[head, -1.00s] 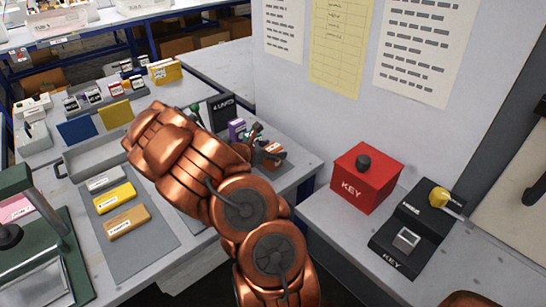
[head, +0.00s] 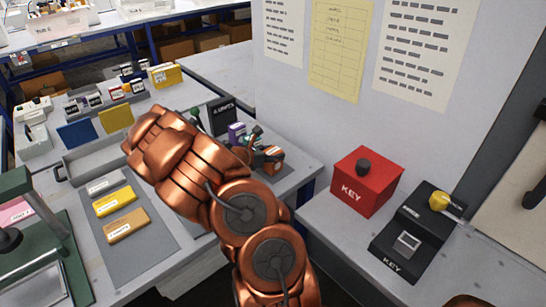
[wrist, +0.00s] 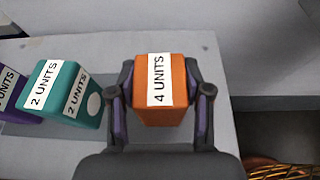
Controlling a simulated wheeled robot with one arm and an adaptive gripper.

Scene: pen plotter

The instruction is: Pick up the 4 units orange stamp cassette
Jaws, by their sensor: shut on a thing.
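The orange stamp cassette (wrist: 178,92) with a white "4 UNITS" label sits between the two fingers of my gripper (wrist: 160,105) in the wrist view. The fingers are shut on its left and right sides. In the head view the orange cassette (head: 271,160) shows at the right end of the grey bench, partly hidden by my arm and gripper (head: 262,150). I cannot tell whether it touches the surface below.
A teal "2 UNITS" cassette (wrist: 70,92) and a purple cassette (wrist: 12,88) stand left of the orange one. A black "4 UNITS" sign (head: 222,115) stands behind. A red KEY box (head: 366,182) and a black key device (head: 415,230) are to the right.

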